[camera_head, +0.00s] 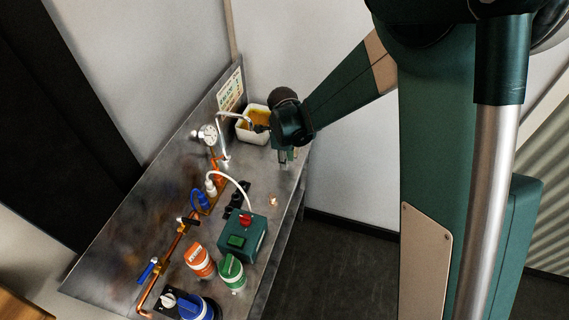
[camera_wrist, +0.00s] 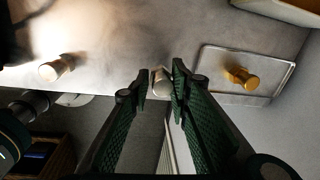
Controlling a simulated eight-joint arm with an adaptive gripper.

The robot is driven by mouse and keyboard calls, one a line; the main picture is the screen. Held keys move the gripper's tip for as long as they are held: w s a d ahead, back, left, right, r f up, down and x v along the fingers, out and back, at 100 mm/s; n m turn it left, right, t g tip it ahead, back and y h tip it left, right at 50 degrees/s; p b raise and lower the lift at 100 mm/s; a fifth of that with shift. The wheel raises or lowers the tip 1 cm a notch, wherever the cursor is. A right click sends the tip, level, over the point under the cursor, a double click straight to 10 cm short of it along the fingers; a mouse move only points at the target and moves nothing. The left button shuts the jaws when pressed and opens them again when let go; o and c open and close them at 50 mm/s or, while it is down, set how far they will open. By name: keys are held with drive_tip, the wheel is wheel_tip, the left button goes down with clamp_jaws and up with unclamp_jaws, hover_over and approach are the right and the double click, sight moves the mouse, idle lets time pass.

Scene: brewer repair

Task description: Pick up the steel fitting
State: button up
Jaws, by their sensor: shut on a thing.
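The steel fitting (camera_wrist: 161,82) is a small silvery cylinder between my fingertips in the wrist view. My gripper (camera_wrist: 162,84) is shut on it, with a green finger on each side. In the head view my gripper (camera_head: 285,156) is low over the far right end of the metal bench (camera_head: 120,235), near its front edge. The fitting is too small there to make out clearly. I cannot tell whether it still touches the surface below.
Another small fitting (camera_wrist: 55,69) is on the bench to the left. A white tub (camera_head: 246,135), a green box (camera_head: 238,243) and copper piping (camera_head: 173,245) occupy the bench.

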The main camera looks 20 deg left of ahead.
drive_tip(key=shift+r, duration=3.6)
drive_tip(key=shift+c, duration=0.2)
drive_tip(key=shift+w+a, duration=0.1)
drive_tip(key=w+a+r+p, duration=0.2)
drive_tip(key=w+a+p, duration=0.2)
drive_tip(key=w+a, duration=1.2)
drive_tip(key=shift+w+r, duration=0.25)
drive_tip(key=shift+w, duration=0.25)
drive_tip(key=shift+d+f, duration=0.1)
drive_tip(key=shift+f+b, duration=1.1)
drive_tip(key=shift+f, duration=4.2)
